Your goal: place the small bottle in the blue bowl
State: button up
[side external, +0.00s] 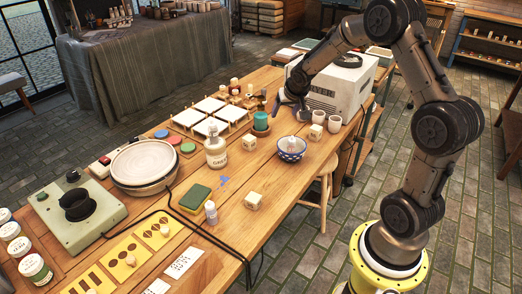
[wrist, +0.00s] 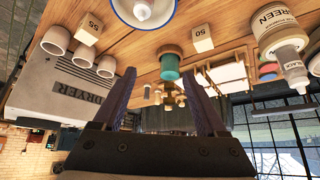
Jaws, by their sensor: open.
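The blue bowl (side external: 291,156), blue-patterned outside and white inside, stands on the wooden table near its right edge. A small white bottle-like thing (side external: 293,143) is inside it; its base is hidden by the rim. In the wrist view the bowl (wrist: 120,12) is cut off at the top edge, with the white thing (wrist: 142,10) inside. Another small white bottle (side external: 210,211) stands upright beside the green sponge. My gripper (side external: 292,103) is above the table behind the bowl, apart from it. Its fingers (wrist: 158,85) are spread, with nothing between them.
The dryer (side external: 335,84), white cups (side external: 319,117) and number blocks (side external: 316,132) stand near the bowl. Bare wood (side external: 300,182) lies in front of the bowl.

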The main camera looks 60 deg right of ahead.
jog(key=a+r+n+t, duration=0.1)
jog(key=a+r+t, duration=0.1)
jog(key=a+r, duration=0.65)
jog(key=s+a+r+n+t+y, duration=0.1)
jog(key=s+a+r+n, duration=0.1)
jog(key=s+a+r, duration=0.8)
jog(key=s+a+f+n+g+y, duration=0.1)
jog(key=s+a+f+n, duration=0.1)
jog(key=s, duration=0.6)
jog(key=s+a+f+n+g+y, duration=0.1)
jog(key=s+a+f+n+y, duration=0.1)
jog(key=s+a, duration=0.3)
jog(key=s+f+n, duration=0.1)
jog(key=s, duration=0.3)
jog(key=shift+a+f+g, duration=0.15)
jog(key=shift+f+g, duration=0.1)
jog(key=shift+g, duration=0.05)
